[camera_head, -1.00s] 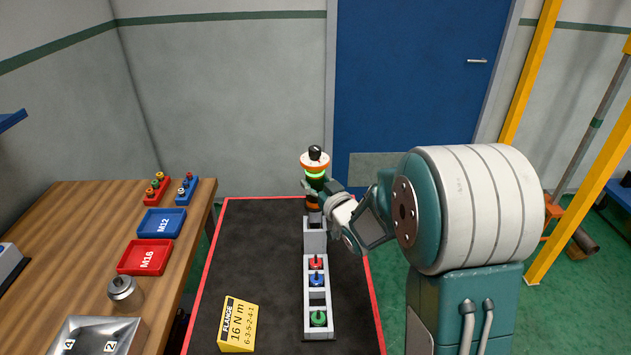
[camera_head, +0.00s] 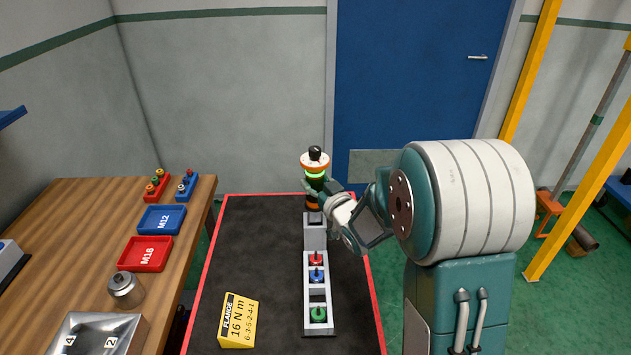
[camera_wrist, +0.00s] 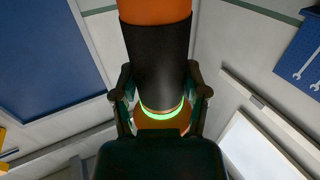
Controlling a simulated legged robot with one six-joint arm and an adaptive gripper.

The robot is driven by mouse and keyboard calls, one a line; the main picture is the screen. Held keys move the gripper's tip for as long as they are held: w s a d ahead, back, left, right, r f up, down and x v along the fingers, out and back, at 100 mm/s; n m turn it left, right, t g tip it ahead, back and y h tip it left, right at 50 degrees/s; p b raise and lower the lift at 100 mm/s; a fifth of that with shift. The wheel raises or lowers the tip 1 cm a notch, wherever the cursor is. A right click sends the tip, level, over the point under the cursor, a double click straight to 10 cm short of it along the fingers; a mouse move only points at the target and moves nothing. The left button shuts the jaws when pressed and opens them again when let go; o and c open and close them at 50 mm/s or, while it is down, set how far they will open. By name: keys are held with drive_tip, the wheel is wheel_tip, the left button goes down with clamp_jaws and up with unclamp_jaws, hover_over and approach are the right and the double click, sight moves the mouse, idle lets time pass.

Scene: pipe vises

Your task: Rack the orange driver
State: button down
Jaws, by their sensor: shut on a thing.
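The orange driver (camera_head: 314,162) stands roughly upright at the back of the dark mat, with an orange-and-white collar, a black top and a glowing green ring. My gripper (camera_head: 318,190) is shut on its body from the right. In the wrist view the driver's black sleeve (camera_wrist: 157,65) and green ring lie between my two fingers (camera_wrist: 160,98). A grey block with an opening in its top (camera_head: 314,236) stands just below and in front of the driver. I cannot tell whether the driver's lower end touches it.
A grey rack (camera_head: 318,292) holds red, blue and green pieces, with an empty slot between blue and green. A yellow flange card (camera_head: 238,320) stands left of it. The wooden bench (camera_head: 80,225) carries M12 (camera_head: 162,219) and M16 (camera_head: 145,254) trays.

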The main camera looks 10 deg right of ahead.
drive_tip(key=shift+f, duration=2.5)
idle(2.8)
unclamp_jaws()
drive_tip(key=shift+f, duration=0.15)
drive_tip(key=v, duration=1.2)
drive_tip(key=shift+w, duration=0.1)
